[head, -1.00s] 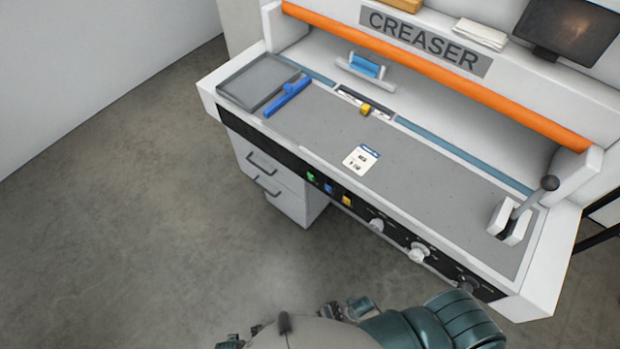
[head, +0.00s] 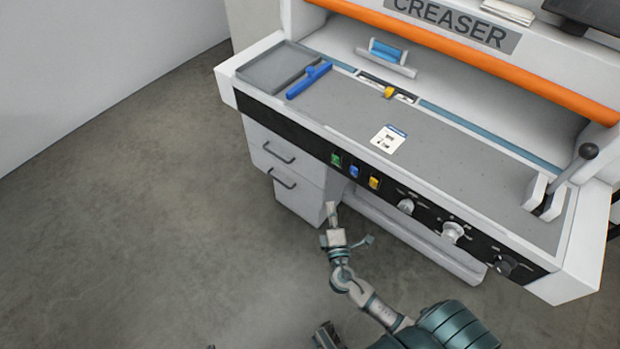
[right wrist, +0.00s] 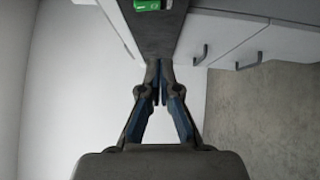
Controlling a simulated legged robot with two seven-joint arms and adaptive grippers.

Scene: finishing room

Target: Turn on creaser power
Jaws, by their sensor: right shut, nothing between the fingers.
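The creaser (head: 400,130) is a white machine with a grey bed and a black front panel. On that panel sit a green switch (head: 336,159), a blue switch (head: 354,171) and a yellow switch (head: 374,183). The green switch also shows at the top edge of the right wrist view (right wrist: 147,5), partly cut off. My right gripper (head: 331,208) is shut and empty, below the green switch in the head view and apart from it. In the right wrist view its fingertips (right wrist: 160,66) meet, with the black panel beyond them. My left gripper is not seen.
Right of the switches are several knobs (head: 453,232) and a lever (head: 572,175). A blue-handled tool (head: 309,80) and a white card (head: 388,139) lie on the bed. White drawers (head: 280,165) stand below left. The floor at left is clear.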

